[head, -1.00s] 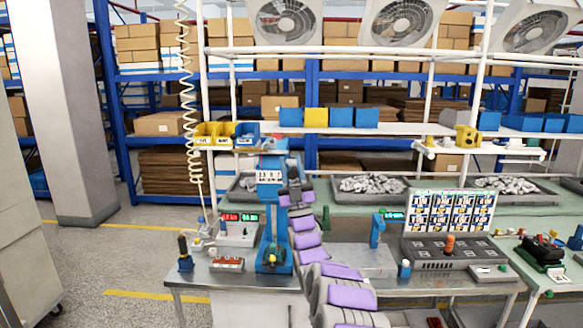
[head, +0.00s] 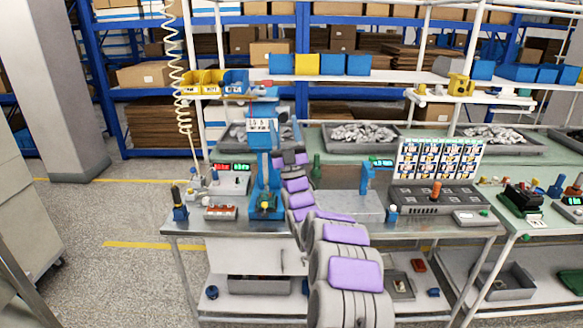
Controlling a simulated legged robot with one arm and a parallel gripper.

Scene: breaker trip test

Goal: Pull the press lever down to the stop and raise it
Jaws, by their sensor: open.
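The blue press (head: 265,178) stands upright near the left end of the metal workbench (head: 222,228), with a white label plate near its top. The press lever is too small and covered to tell apart from the press head, so its angle cannot be read. My grey and purple arm reaches up from the bottom of the head view to the right side of the press. My gripper (head: 285,135) is small and partly lost against the press head. It is open beside the upper right of the press; whether it touches the lever cannot be told.
A red-display meter (head: 230,180) and a red-topped block (head: 220,213) stand left of the press. A smaller blue stand (head: 367,182) and a grey slotted fixture (head: 437,201) stand to the right. Yellow and blue bins (head: 211,82) sit on a shelf behind. The floor at left is open.

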